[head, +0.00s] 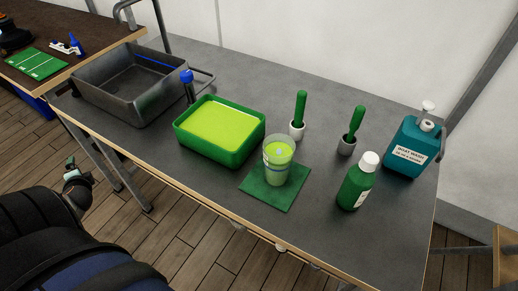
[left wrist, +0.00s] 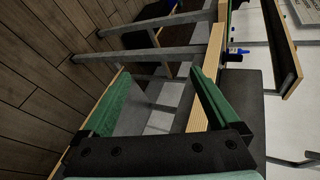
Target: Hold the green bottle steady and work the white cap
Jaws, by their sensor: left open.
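The green bottle (head: 355,188) stands upright on the grey table near its front right edge, with a pale label on its side. Its white cap (head: 369,161) sits on top of the neck. My left gripper (left wrist: 160,75) is open and empty in the left wrist view, its green fingers spread, with the table's wooden edge and legs beyond. In the head view it shows small at the left (head: 73,174), off the table's front edge and far from the bottle. My right gripper is not in view.
A teal boat wash jug (head: 408,148) stands behind the bottle to the right. A cup (head: 277,163) on a green mat (head: 258,195), two green-handled brushes (head: 299,112) (head: 354,127), a green tub (head: 228,160) and a metal basin (head: 112,105) stand further left.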

